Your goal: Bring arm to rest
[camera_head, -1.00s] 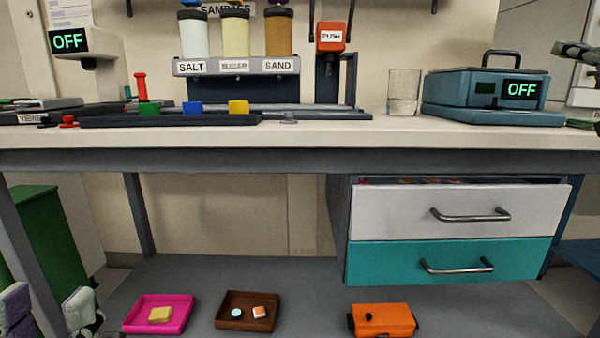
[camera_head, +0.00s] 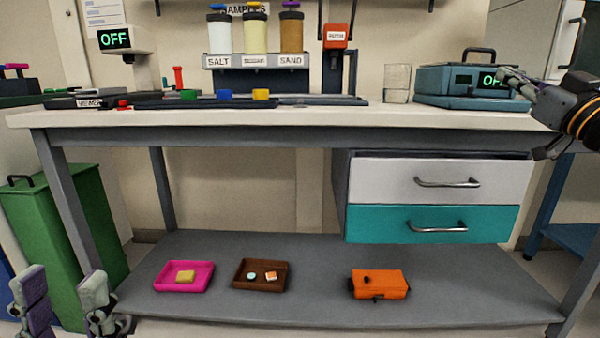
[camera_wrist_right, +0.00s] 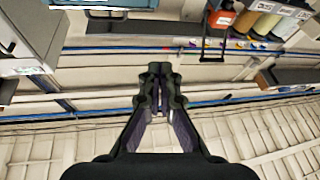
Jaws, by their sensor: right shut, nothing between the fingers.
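My right gripper (camera_head: 508,78) reaches in from the right edge above the bench's right end, its fingers pointing left. It overlaps the front of the blue box, partly covering its OFF display; I cannot tell whether it touches. In the right wrist view my right gripper (camera_wrist_right: 158,72) has its fingertips together with nothing between them. My left gripper (camera_head: 63,290) is at the lower left corner, its two fingers wide apart and empty, in front of the lower shelf's left end.
The blue box (camera_head: 450,84) and a glass beaker (camera_head: 398,82) stand on the bench (camera_head: 330,120). Under it are a white drawer (camera_head: 400,183) and a teal drawer (camera_head: 390,225). Pink tray (camera_head: 160,277), brown tray (camera_head: 240,283) and orange case (camera_head: 380,284) rest on the lower shelf. A green bin (camera_head: 50,220) stands left.

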